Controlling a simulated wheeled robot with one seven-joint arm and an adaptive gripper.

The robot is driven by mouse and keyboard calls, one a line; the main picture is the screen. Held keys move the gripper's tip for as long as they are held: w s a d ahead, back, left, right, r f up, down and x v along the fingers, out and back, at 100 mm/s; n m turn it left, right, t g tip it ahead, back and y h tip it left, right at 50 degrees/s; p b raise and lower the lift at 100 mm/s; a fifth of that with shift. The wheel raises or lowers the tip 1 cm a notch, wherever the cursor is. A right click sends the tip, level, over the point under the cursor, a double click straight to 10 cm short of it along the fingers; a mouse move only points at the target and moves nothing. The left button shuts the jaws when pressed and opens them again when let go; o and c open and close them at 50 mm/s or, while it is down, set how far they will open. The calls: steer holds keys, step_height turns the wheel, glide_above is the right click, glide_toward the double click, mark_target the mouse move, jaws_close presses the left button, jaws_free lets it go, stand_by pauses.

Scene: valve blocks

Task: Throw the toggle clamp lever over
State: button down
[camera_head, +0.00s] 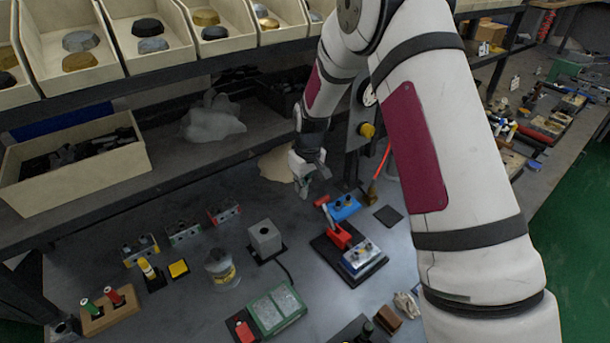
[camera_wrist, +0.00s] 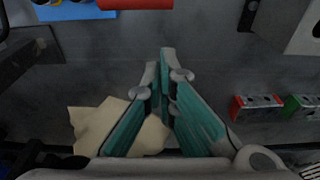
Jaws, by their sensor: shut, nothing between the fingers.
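The toggle clamp (camera_head: 338,237) is red and sits on a dark base plate (camera_head: 322,248), beside a blue and silver block (camera_head: 360,257). A red lever grip (camera_head: 322,201) shows up and left of the clamp body, near a blue block (camera_head: 346,207). In the wrist view a red bar (camera_wrist: 134,4), which looks like the grip, is cut by the top edge. My gripper (camera_head: 308,186) hangs just behind and left of the grip, apart from it. In the wrist view my gripper's (camera_wrist: 166,75) teal fingers are shut and empty.
A tan patch (camera_head: 281,165) lies behind my gripper. Red (camera_head: 224,214) and green (camera_head: 183,233) blocks, a grey cube (camera_head: 264,237) and a clear jar (camera_head: 220,268) stand left. A shelf post (camera_head: 356,140) rises behind. Bench between gripper and grey cube is clear.

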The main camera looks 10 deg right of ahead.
mark_target(328, 214)
step_height(328, 214, down, 2)
steer(key=shift+w, duration=0.1)
steer(key=s+r+p, duration=0.1)
steer(key=s+d+r+p, duration=0.1)
steer(key=s, duration=0.1)
steer(key=shift+d, duration=0.1)
